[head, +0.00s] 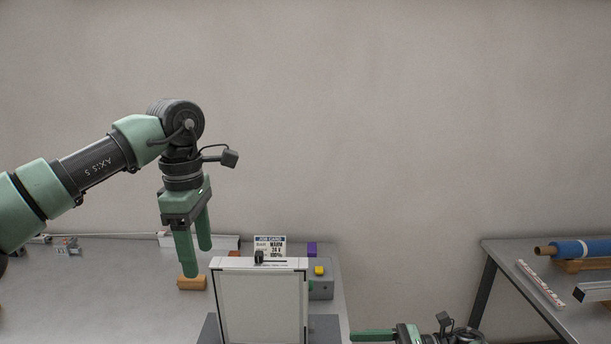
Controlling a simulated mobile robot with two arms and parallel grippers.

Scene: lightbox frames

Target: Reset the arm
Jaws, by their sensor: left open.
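My left arm comes in from the left and is raised over the grey table. Its green left gripper (194,250) points down with the two fingers apart and nothing between them. It hangs above the table area, left of the upright white-framed lightbox panel (260,303). One fingertip overlaps the picture just above an orange-brown block (192,283); I cannot tell whether they touch. My right gripper (372,336) shows only partly at the bottom edge, lying sideways with a green finger pointing left. Its jaw opening cannot be made out.
A job card (269,245) stands behind the panel. A grey box with a yellow button (319,270) and a purple block (311,249) are to its right. A second table (522,298) at right holds a blue roll (583,249). A gap separates the tables.

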